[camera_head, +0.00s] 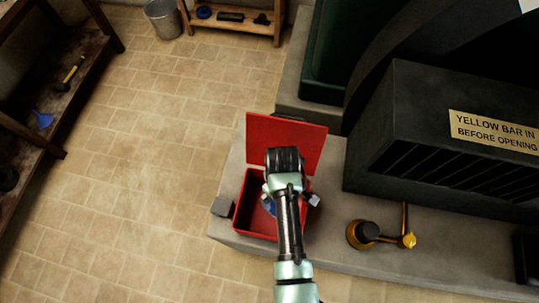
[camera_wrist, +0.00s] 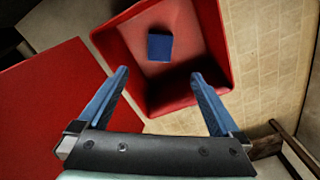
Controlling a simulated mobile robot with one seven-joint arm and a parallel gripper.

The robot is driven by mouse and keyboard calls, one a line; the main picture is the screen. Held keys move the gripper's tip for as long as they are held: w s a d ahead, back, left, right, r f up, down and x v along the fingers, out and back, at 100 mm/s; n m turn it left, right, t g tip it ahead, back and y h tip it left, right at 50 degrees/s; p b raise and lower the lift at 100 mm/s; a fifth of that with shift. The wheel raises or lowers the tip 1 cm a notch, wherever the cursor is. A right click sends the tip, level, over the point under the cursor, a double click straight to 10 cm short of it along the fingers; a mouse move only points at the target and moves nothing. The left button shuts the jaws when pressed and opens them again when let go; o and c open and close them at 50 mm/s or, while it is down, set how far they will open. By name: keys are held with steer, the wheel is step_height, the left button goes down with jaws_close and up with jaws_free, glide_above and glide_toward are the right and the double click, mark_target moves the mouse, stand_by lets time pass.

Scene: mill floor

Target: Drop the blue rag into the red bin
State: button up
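The red bin (camera_head: 240,212) stands on the grey ledge with its red lid (camera_head: 290,130) tipped open; my arm covers part of it. In the wrist view I look down into the bin (camera_wrist: 190,97), with the lid (camera_wrist: 45,110) at the left. The blue rag (camera_wrist: 159,47) shows as a small blue square inside the bin's walls, with a dark shadow beside it. My gripper (camera_wrist: 160,74) is above the bin, its two blue fingers wide apart with nothing between them. In the head view a bit of blue shows beside my arm; I cannot tell whether it is rag or finger.
A dark machine with a yellow sign (camera_head: 492,131) stands right of the bin. A brass fitting with a yellow handle (camera_head: 408,241) sits on the ledge. Shelves line the left, with a blue item (camera_head: 42,119). A bucket (camera_head: 163,18) stands at the back. The tiled floor is clear.

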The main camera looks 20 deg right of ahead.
step_height(320, 180, up, 13)
steer(key=b, duration=0.1)
stand_by(0.6)
stand_by(0.3)
